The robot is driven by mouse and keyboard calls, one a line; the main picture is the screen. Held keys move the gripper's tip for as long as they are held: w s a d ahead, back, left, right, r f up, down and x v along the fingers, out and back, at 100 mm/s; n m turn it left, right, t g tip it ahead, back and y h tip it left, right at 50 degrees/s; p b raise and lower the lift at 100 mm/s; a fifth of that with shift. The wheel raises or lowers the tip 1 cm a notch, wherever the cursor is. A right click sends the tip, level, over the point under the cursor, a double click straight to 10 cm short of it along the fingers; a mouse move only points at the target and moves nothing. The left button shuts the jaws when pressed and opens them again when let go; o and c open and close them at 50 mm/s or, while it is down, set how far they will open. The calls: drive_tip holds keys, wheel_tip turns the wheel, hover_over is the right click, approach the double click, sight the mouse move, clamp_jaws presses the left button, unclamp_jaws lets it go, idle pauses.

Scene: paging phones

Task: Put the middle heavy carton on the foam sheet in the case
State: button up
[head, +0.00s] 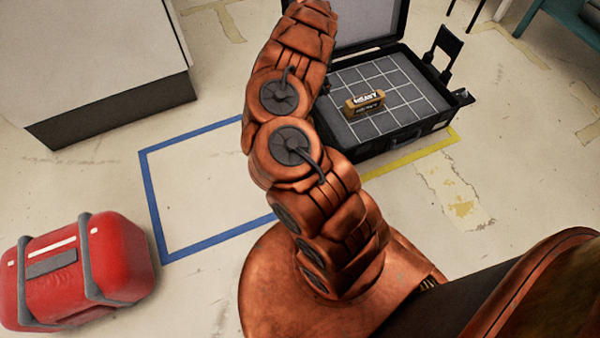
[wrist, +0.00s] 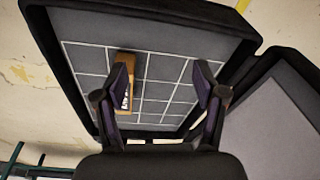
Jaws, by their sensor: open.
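A brown carton marked HEAVY (head: 364,103) lies on the grey gridded foam sheet (head: 405,87) inside the open black case (head: 400,140), towards the left side of the foam in the head view. The carton also shows in the wrist view (wrist: 128,65), partly hidden behind the left finger. My gripper (wrist: 160,72) is open over the case, its fingers spread above the foam (wrist: 155,90) with nothing visible between the tips. The carton is by the left finger; I cannot tell whether they touch. My gripper is out of the head view.
The case lid (head: 352,20) stands open at the back. A red case (head: 75,270) lies at the lower left. A blue floor outline (head: 205,250) is empty where visible. A white cabinet (head: 95,60) stands at the upper left, a teal table (head: 570,20) at the upper right.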

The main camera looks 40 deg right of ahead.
drive_tip(key=w+a+r+n+y, duration=0.1)
drive_tip(key=w+a+r+n, duration=0.1)
drive_tip(key=a+r, duration=0.35)
drive_tip(key=w+a+r+n+t+y, duration=0.1)
drive_tip(key=w+a+r+n, duration=0.15)
drive_tip(key=a, duration=0.65)
drive_tip(key=w+a+r+n+y, duration=0.1)
drive_tip(key=w+a+r+y, duration=0.15)
drive_tip(key=a, duration=0.45)
drive_tip(key=s+a+r+n+g, duration=0.1)
drive_tip(key=s+a+r+n, duration=0.2)
drive_tip(key=a+r, duration=0.35)
drive_tip(key=s+a+r+n, duration=0.3)
drive_tip(key=a+r, duration=0.2)
drive_tip(key=a, duration=0.3)
drive_tip(key=s+a+r+n+g, duration=0.1)
drive_tip(key=s+a+r+n, duration=0.2)
drive_tip(key=s+a+r, duration=0.35)
drive_tip(key=s+d+r+n+g+h, duration=0.1)
drive_tip(key=s+n+g+h, duration=0.1)
drive_tip(key=s, duration=3)
drive_tip(key=shift+d+r+n+g, duration=0.3)
drive_tip(key=shift+r+n+g, duration=0.15)
drive_tip(key=shift+n, duration=0.7)
drive_tip(key=shift+h, duration=0.25)
